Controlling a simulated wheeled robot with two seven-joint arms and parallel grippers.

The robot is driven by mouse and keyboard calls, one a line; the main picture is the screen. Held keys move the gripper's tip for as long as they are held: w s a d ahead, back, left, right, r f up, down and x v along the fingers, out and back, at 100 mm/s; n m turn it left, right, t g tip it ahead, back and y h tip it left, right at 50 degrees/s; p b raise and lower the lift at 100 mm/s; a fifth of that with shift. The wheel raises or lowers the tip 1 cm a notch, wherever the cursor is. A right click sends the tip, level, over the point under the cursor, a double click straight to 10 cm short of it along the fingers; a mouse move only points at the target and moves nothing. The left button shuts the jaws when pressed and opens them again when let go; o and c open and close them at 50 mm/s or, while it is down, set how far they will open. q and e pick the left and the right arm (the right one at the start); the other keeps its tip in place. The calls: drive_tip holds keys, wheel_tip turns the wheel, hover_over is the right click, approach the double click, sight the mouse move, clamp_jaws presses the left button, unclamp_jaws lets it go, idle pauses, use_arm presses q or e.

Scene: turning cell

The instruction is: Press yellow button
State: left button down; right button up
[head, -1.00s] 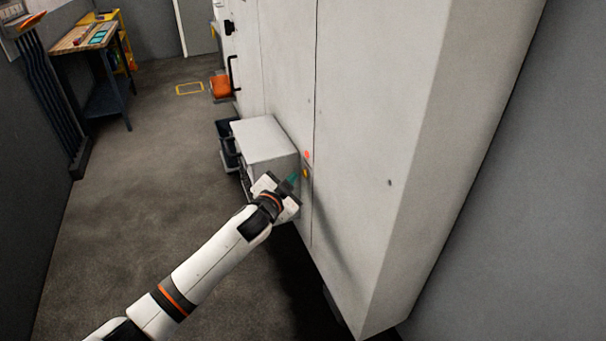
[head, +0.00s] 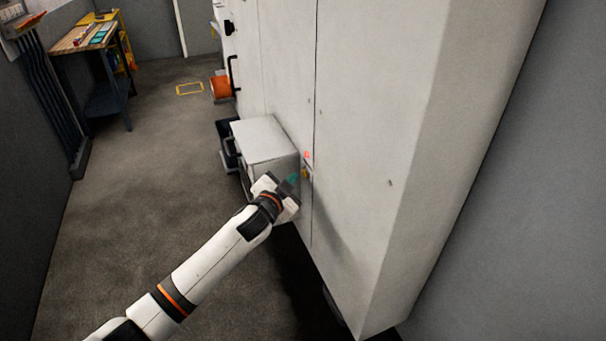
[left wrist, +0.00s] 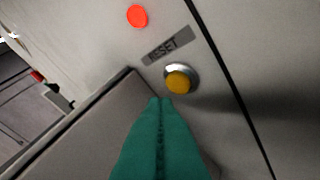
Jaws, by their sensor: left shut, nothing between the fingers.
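The yellow button (left wrist: 179,80) sits in a silver ring on the pale machine panel, below a label reading RESET (left wrist: 167,45). It also shows small in the head view (head: 305,174). My left gripper (head: 294,178) is at the panel, its teal fingers closed together with nothing between them. In the left wrist view the fingertips (left wrist: 160,101) appear just below the button. I cannot tell whether they touch it. My right gripper is not in view.
A red light (left wrist: 138,16) is above the label. A light grey box (head: 264,139) juts from the machine (head: 380,120) beside my gripper. A workbench (head: 84,38) stands at the far left. The floor (head: 130,190) on the left is clear.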

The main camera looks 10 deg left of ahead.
use_arm(q)
drive_tip(key=shift+d, duration=0.1)
idle(0.5)
drive_tip(key=shift+w+d, duration=0.25)
drive_tip(key=shift+d, duration=0.05)
drive_tip(key=shift+w+d, duration=0.15)
drive_tip(key=shift+d, duration=0.15)
idle(0.6)
drive_tip(key=shift+r, duration=0.1)
drive_tip(key=shift+s+a+p, duration=0.35)
drive_tip(key=shift+s+a, duration=0.05)
drive_tip(key=shift+a, duration=0.25)
drive_tip(key=s+a+p, duration=0.1)
drive_tip(key=a, duration=0.1)
drive_tip(key=s+a+p, duration=0.1)
drive_tip(key=a, duration=0.1)
drive_tip(key=shift+s, duration=0.4)
